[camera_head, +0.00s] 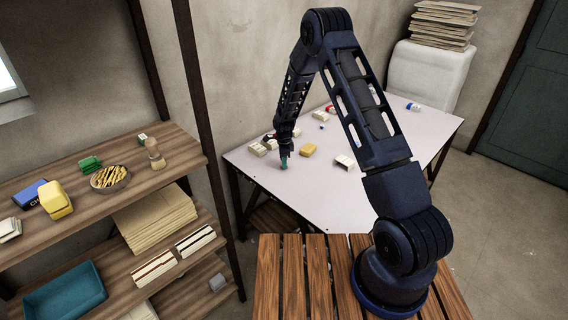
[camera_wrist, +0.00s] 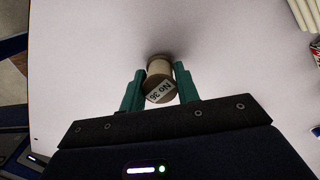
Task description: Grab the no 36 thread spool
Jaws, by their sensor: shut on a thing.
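The no 36 thread spool (camera_wrist: 160,82) is a small spool with a brown end and pale thread, and its label reads "No 36". In the wrist view it sits between the two green fingers of my gripper (camera_wrist: 159,88), which are shut on it. In the head view my gripper (camera_head: 284,163) points down at the left part of the white table (camera_head: 310,197). The spool is too small and hidden there to make out. I cannot tell whether the spool touches the table.
A yellow block (camera_head: 308,150) and a white item (camera_head: 344,162) lie to the right of my gripper. Several small boxes lie behind it. Wooden shelves (camera_head: 105,215) with a bowl (camera_head: 110,178) stand at the left. The front of the table is clear.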

